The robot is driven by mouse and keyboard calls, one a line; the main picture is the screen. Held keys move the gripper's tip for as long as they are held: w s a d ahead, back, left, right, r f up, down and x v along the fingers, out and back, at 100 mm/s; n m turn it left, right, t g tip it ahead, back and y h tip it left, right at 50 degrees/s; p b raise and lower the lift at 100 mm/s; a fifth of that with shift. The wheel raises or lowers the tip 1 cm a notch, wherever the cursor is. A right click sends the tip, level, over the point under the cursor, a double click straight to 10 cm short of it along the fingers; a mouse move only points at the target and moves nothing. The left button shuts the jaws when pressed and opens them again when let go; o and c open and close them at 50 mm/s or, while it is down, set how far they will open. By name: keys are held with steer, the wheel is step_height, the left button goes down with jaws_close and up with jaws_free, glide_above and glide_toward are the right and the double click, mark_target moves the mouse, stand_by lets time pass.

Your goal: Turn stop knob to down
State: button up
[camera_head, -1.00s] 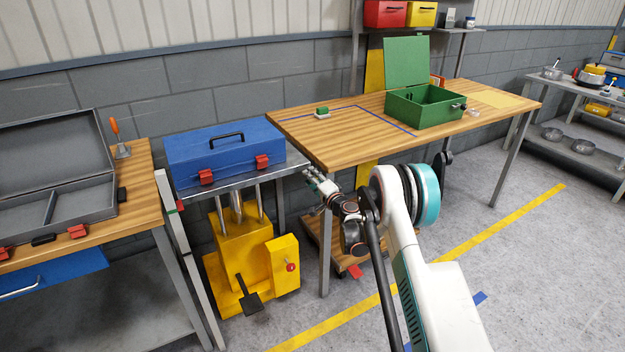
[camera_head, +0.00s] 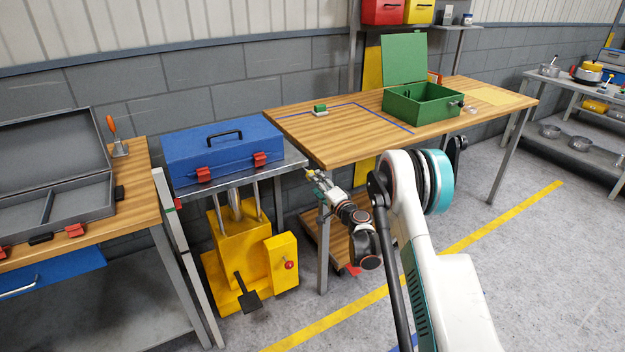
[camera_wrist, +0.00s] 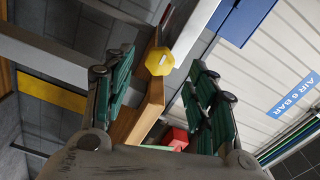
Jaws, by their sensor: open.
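A yellow faceted knob (camera_wrist: 159,61) shows in the wrist view, between and beyond the fingers of my gripper (camera_wrist: 160,74). It is likely the stop knob; its pointing direction is hard to tell. In the head view my gripper (camera_head: 312,178) is beside the right end of the metal lift top (camera_head: 288,170), near the wooden table's front left corner. A small yellow patch shows at its tip there. The gripper is open, with green-padded fingers apart and nothing held. A red knob (camera_head: 289,265) is on the yellow lift body (camera_head: 232,238), away from my gripper.
A blue toolbox (camera_head: 220,152) stands on the lift top. The wooden table (camera_head: 345,140) holds an open green box (camera_head: 420,106) and a small green block (camera_head: 320,109). An open grey case (camera_head: 85,190) lies on the left bench. Table legs stand close to my gripper.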

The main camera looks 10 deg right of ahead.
steer(key=v, duration=0.5)
steer(key=shift+s+d, duration=0.1)
steer(key=shift+s, duration=0.25)
steer(key=s+a+r+n+g+y, duration=0.1)
steer(key=s+a+r+n+g, duration=0.15)
steer(key=r, duration=0.45)
steer(key=s+a+r+n+g, duration=0.1)
steer(key=s+a+r+n, duration=0.15)
steer(key=r, duration=0.55)
steer(key=s+a+r+n+g+h, duration=0.1)
steer(key=s+a+r, duration=0.1)
steer(key=s+r, duration=0.3)
steer(key=s+a+r+n+g, duration=0.2)
steer(key=s+r, duration=0.1)
steer(key=s, duration=0.4)
steer(key=s+d+f+n+g+h, duration=0.1)
steer(key=s+d+g+h, duration=0.1)
steer(key=s, duration=1.4)
steer(key=s+d+f+n+g+h, duration=0.1)
steer(key=s+d+n+h, duration=0.1)
steer(key=s, duration=1.4)
steer(key=shift+s+d+f+n+g+h, duration=0.15)
steer(key=shift+d+f+n+g+h, duration=0.2)
steer(key=shift+d+h, duration=0.5)
